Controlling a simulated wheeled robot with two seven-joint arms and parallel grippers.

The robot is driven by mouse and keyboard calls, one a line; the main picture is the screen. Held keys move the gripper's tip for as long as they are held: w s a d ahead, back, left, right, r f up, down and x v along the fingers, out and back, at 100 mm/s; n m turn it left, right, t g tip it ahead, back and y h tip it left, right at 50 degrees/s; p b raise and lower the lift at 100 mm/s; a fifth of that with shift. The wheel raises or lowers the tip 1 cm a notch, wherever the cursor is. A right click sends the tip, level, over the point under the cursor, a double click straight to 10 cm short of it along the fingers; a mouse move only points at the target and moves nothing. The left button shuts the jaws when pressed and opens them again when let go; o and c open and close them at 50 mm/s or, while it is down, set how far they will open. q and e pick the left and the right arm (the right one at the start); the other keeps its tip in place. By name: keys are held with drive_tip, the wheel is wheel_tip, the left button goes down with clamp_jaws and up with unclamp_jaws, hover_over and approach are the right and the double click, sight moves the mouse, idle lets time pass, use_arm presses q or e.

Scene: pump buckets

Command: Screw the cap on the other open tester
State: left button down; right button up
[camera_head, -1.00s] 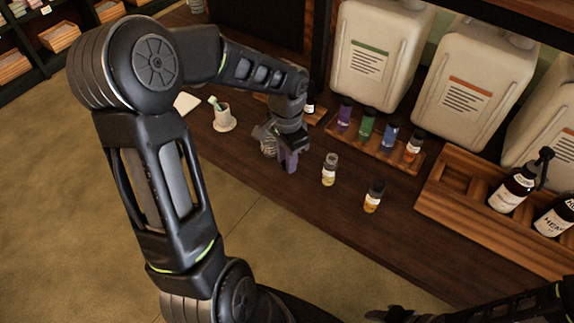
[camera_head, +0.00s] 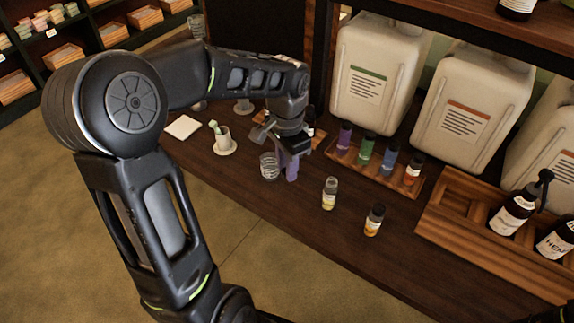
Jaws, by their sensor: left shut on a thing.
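An open tester (camera_head: 330,193) stands upright on the dark counter. It has a pale, clear top and a yellowish label, and I see no dark cap on it. To its right stands a similar tester with a dark cap (camera_head: 374,219). My left gripper (camera_head: 291,170) points down over the counter, left of the open tester and apart from it. My right gripper is out of view.
A clear glass (camera_head: 269,166) stands just left of my left gripper. A wooden rack (camera_head: 345,155) holds several coloured testers behind. White canisters (camera_head: 375,75) and a bottle crate (camera_head: 470,245) line the back and right.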

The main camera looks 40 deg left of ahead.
use_arm(q)
drive_tip(key=shift+w+r+n, duration=0.2)
drive_tip(key=shift+w+n, duration=0.4)
drive_tip(key=shift+n, duration=0.4)
drive_tip(key=w+d+f+n, duration=0.2)
drive_tip(key=w+d, duration=0.7)
drive_tip(key=d, duration=0.3)
drive_tip(key=shift+d+f, duration=0.15)
drive_tip(key=shift+d, duration=0.25)
